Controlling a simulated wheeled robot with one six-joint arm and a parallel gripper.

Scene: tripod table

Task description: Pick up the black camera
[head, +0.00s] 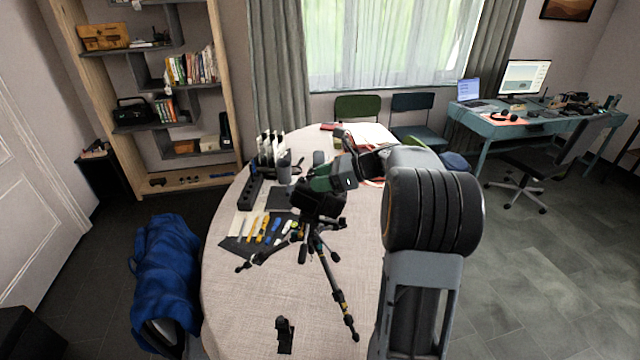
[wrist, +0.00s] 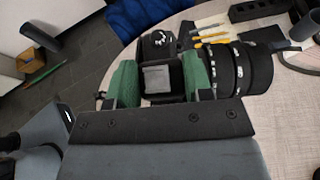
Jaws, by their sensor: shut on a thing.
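The black camera (head: 318,206) is at the top of a black tripod (head: 328,270) that stands on the round table. In the head view I cannot tell whether the camera rests on the tripod or is just clear of it. My gripper (head: 330,181) reaches over the table and is shut on the camera. In the wrist view, the green fingers of my gripper (wrist: 161,82) stand on both sides of the camera body (wrist: 158,62), with a grey square between them. The ribbed black lens (wrist: 235,66) points right. My gripper hides part of the camera in the head view.
The front left tabletop is mostly clear.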

